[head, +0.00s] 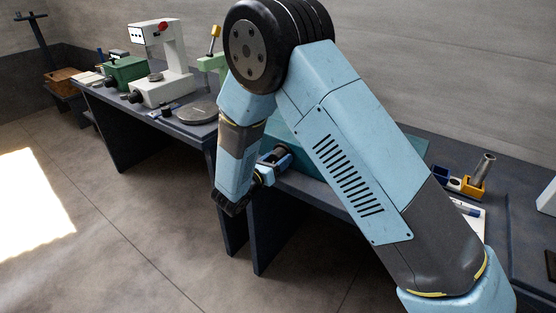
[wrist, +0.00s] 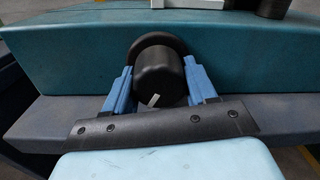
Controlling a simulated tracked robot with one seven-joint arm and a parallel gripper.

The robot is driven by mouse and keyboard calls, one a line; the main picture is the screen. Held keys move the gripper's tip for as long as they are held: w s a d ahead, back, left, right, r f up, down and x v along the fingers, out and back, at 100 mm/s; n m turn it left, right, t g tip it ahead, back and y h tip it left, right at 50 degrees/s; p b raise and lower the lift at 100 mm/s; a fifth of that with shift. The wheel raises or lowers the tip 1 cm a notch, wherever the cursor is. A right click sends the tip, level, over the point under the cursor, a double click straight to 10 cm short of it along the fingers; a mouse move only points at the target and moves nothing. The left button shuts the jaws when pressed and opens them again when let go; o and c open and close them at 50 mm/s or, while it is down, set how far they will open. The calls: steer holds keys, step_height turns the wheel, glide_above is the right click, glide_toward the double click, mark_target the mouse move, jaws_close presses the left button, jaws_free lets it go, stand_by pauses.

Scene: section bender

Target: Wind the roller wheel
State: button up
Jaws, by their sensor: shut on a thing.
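The roller wheel (wrist: 158,68) shows in the wrist view as a thick black round knob with a wider black disc behind it. It sits on the front of a teal machine body (wrist: 60,62). A small pale mark shows on the knob's near side. My gripper (wrist: 160,88) has one blue finger on each side of the knob and is shut on it. In the head view my gripper (head: 274,166) is at the front edge of the bench, against the teal machine (head: 284,134). My arm hides most of the machine there.
A dark bench (head: 315,187) carries the machine. A second bench (head: 130,107) at left holds a white machine (head: 165,60), a green machine (head: 126,70) and a round plate (head: 198,112). A yellow holder (head: 470,187) stands at right. The floor in front is clear.

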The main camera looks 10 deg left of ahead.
steer(key=shift+a, duration=0.15)
steer(key=n, duration=0.6)
steer(key=shift+s, duration=0.1)
steer(key=n, duration=0.5)
steer(key=shift+n, duration=0.3)
steer(key=n, duration=0.5)
steer(key=shift+s+n+y, duration=0.1)
steer(key=shift+n+y, duration=0.2)
steer(key=shift+d+n, duration=0.15)
steer(key=shift+n, duration=1.1)
steer(key=shift+d+n, duration=0.15)
steer(key=shift+n, duration=1.1)
steer(key=shift+f, duration=0.1)
steer(key=o, duration=1)
steer(key=shift+r+t, duration=0.2)
steer(key=shift+t, duration=0.1)
steer(key=shift+a, duration=0.1)
